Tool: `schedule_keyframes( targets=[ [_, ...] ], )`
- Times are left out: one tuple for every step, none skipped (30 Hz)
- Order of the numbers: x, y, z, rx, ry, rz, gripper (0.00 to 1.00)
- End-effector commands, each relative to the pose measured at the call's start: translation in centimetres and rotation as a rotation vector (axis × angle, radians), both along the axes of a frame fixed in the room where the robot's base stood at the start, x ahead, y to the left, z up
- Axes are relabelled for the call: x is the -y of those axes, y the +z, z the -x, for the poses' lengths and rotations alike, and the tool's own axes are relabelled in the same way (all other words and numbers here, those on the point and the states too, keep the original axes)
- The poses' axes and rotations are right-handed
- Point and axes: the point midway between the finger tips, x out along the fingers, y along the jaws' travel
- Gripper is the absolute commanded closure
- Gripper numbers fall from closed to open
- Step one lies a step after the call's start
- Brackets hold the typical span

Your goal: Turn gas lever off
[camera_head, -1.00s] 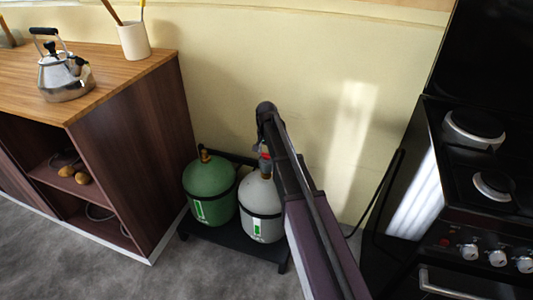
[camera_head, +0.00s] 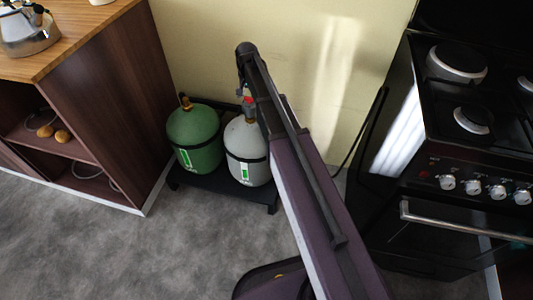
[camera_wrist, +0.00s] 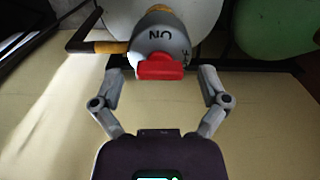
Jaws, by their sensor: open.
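The gas lever (camera_wrist: 160,68) is red and sits on a grey valve body (camera_wrist: 160,38) marked "ON", upside down in the wrist view. The valve is on top of the white gas cylinder (camera_head: 246,160), where a bit of red (camera_head: 248,102) shows in the head view. My gripper (camera_wrist: 160,84) is open in the wrist view, with one finger on each side of the red lever and apart from it. In the head view my arm reaches over the white cylinder, and its links hide the fingers and part of the cylinder's right side.
A green cylinder (camera_head: 194,138) stands left of the white one on a low black stand (camera_head: 225,185). A wooden cabinet (camera_head: 110,90) with a kettle (camera_head: 28,32) is on the left. A black stove (camera_head: 440,150) is on the right. The wall is close behind.

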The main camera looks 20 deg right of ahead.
Motion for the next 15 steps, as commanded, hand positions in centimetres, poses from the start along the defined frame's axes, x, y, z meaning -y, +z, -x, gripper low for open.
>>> schedule_keyframes(
  targets=[
    [0.00,0.00,0.00,0.000,0.023,0.000,0.06],
    [0.00,0.00,0.00,0.000,0.039,0.000,0.06],
    [0.00,0.00,0.00,0.000,0.061,0.000,0.06],
    [0.00,0.00,0.00,0.000,0.080,0.000,0.06],
    [0.00,0.00,0.00,0.000,0.099,0.000,0.06],
    [0.00,0.00,0.00,0.000,0.125,0.000,0.06],
    [0.00,0.00,0.00,0.000,0.145,0.000,0.06],
    [0.00,0.00,0.00,0.000,0.166,0.000,0.06],
    [0.00,0.00,0.00,0.000,0.193,0.000,0.06],
    [0.00,0.00,0.00,0.000,0.213,0.000,0.06],
    [0.00,0.00,0.00,0.000,0.234,0.000,0.06],
    [0.00,0.00,0.00,0.000,0.261,0.000,0.06],
    [0.00,0.00,0.00,0.000,0.281,0.000,0.06],
    [0.00,0.00,0.00,0.000,0.302,0.000,0.06],
    [0.00,0.00,0.00,0.000,0.330,0.000,0.06]
  ],
)
